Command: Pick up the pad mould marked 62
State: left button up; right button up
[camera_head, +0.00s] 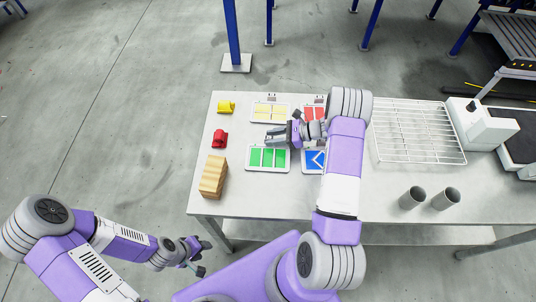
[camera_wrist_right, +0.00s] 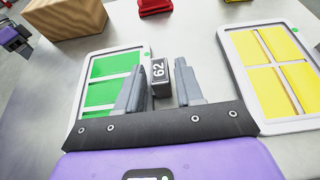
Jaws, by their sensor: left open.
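The pad mould marked 62 (camera_wrist_right: 160,76) is a small dark block with white digits, seen in the right wrist view on the table between the green tray and the yellow tray. My right gripper (camera_wrist_right: 158,90) is open, with one finger on each side of the mould and a visible gap to it. In the head view my right gripper (camera_head: 272,138) is over the same strip between the trays, and I cannot make out the mould there. My left gripper (camera_head: 201,258) is open and empty, away from the table's front edge.
Trays surround my right gripper: green (camera_head: 268,167), yellow (camera_head: 270,122), red (camera_head: 312,114) and blue (camera_head: 312,160). A wooden block (camera_head: 213,177), a red piece (camera_head: 220,138) and a yellow piece (camera_head: 226,107) stand left. A wire rack (camera_head: 418,130) and two grey cups (camera_head: 411,198) are right.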

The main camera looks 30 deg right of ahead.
grip_shut()
